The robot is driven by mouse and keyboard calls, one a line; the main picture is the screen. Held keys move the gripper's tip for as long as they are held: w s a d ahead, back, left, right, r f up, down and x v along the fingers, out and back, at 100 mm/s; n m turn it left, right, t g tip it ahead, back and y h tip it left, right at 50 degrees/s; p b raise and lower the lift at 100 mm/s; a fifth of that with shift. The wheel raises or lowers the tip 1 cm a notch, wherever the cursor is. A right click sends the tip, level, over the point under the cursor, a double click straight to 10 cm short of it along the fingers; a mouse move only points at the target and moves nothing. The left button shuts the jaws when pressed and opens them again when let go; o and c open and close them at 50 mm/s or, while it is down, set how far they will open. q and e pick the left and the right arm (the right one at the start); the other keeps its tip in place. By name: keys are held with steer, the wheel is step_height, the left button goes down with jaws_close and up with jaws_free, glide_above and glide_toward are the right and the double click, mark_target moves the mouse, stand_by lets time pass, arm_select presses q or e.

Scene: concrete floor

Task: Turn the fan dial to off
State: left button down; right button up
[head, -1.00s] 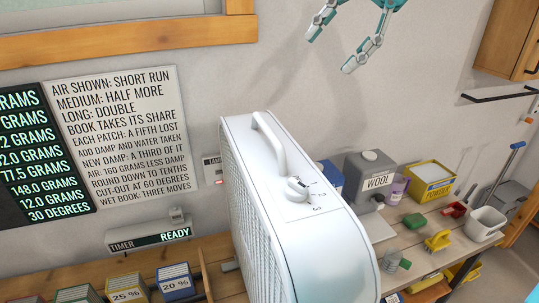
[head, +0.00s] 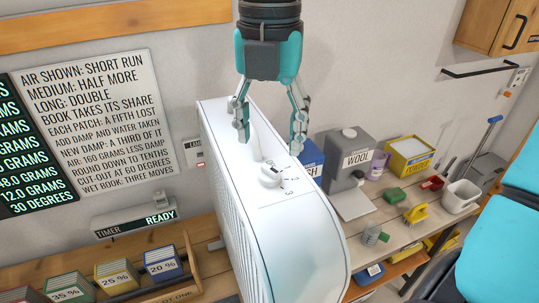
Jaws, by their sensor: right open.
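The white box fan (head: 262,240) stands upright on the wooden bench. Its dial (head: 270,176), a light knob with printed marks and numbers beside it, is on the top face, near the carry handle (head: 248,135). My right gripper (head: 270,146) points down above the fan top in the head view. Its two fingers are spread apart with nothing between them. The fingers appear above the dial and do not visibly touch it. The left finger overlaps the view of the handle. My left gripper does not show.
A grey wool container (head: 345,150) and a yellow powder box (head: 408,158) stand right of the fan. Card boxes (head: 115,277) sit left. A timer (head: 134,224) reads READY.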

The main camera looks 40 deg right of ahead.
mark_target(270, 167)
step_height(270, 167, down, 5)
steer(key=shift+w+d+f+p, duration=0.1)
steer(key=shift+d+f+p, duration=0.1)
steer(key=shift+p, duration=0.45)
steer(key=shift+a+f, duration=0.15)
steer(key=shift+f, duration=0.25)
steer(key=shift+c, duration=0.2)
jaws_close()
